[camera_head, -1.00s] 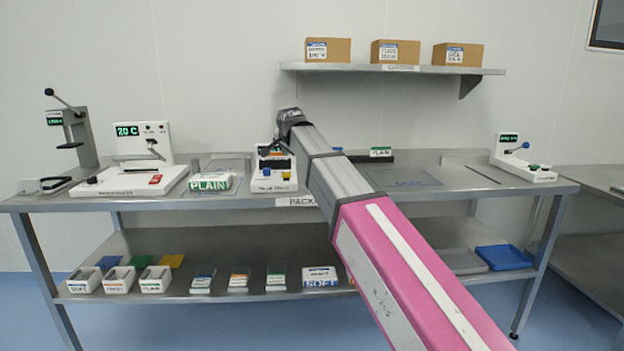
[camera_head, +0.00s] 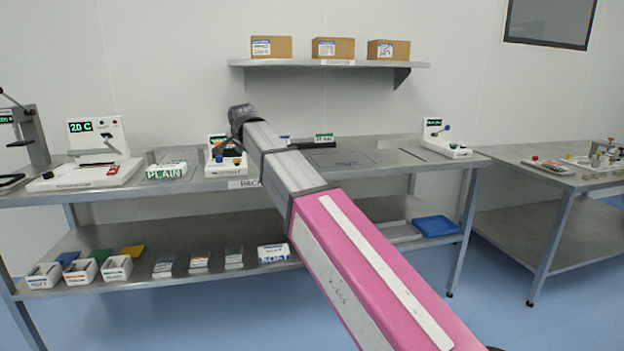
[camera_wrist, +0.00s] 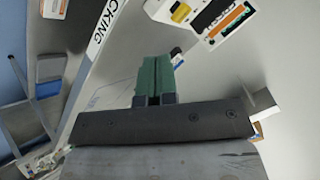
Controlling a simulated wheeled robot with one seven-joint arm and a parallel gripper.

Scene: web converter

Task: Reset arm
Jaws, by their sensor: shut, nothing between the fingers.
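My arm reaches across the middle of the head view, from the lower right up to the bench. My gripper (camera_wrist: 155,85) shows in the wrist view with its two green fingers together and nothing between them. It is above the front part of the steel workbench (camera_head: 380,157). A white device (camera_wrist: 215,18) with a yellow knob and an orange label lies beyond the fingers in the wrist view. In the head view the same kind of device (camera_head: 228,165) stands beside my arm's far end. The gripper's fingers are hidden in the head view.
A press (camera_head: 30,135), a sealer reading 20 C (camera_head: 95,170) and a PLAIN pack (camera_head: 167,171) stand on the left. A small device (camera_head: 446,145) stands at the right end. Cartons (camera_head: 333,48) sit on the wall shelf (camera_head: 300,63). A second table (camera_head: 545,176) is at the right.

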